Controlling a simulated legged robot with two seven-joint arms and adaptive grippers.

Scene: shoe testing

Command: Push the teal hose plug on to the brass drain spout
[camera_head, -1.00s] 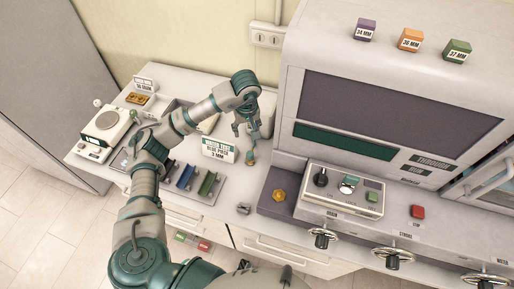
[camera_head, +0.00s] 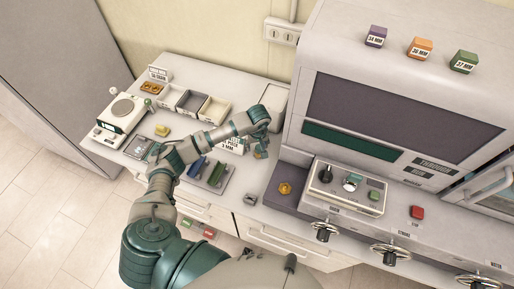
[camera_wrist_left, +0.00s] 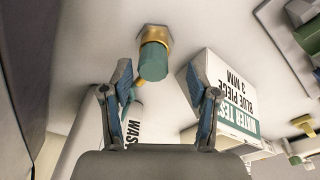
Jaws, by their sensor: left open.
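The teal hose plug (camera_wrist_left: 153,64) shows in the left wrist view as a short cylinder, its flat end towards the camera. It is in line with the brass drain spout (camera_wrist_left: 152,36), touching or covering its mouth; how far it is on, I cannot tell. The spout sits on a pale surface. My left gripper (camera_wrist_left: 161,92) is open and empty, its two fingers apart on either side of and short of the plug. In the head view my left gripper (camera_head: 261,147) points down beside the machine, and plug and spout are too small to separate there. My right gripper is not in view.
A white item marked "WAS" (camera_wrist_left: 134,122) lies below. A rack with blue and green pieces (camera_head: 212,185), open trays (camera_head: 190,102) and the large grey machine (camera_head: 310,110) surround the arm.

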